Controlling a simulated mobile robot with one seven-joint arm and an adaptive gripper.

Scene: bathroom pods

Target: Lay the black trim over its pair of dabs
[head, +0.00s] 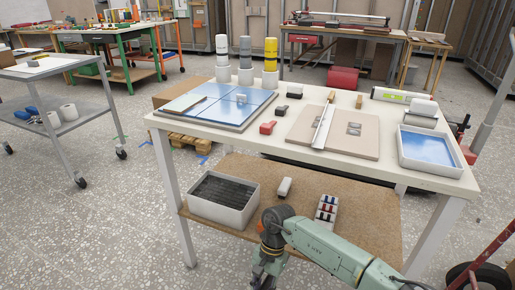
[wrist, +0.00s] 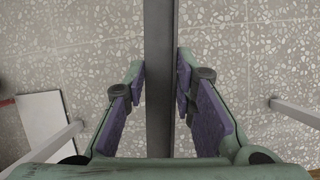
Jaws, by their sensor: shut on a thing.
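My gripper (head: 264,272) hangs low at the bottom of the head view, in front of the table's lower shelf. In the wrist view, my gripper (wrist: 160,95) is shut on a long dark bar, the black trim (wrist: 159,40), which runs straight between the purple pads with speckled floor beneath. The trim cannot be made out in the head view. A pair of grey dabs (head: 354,128) shows on the beige board (head: 305,140) on the tabletop. A pale strip (head: 323,127) lies on that board, left of the dabs.
A bin (head: 222,215) of dark strips stands on the lower shelf (head: 270,240). A blue panel (head: 205,98) lies at the tabletop's left, a blue-filled tray (head: 432,166) at its right.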

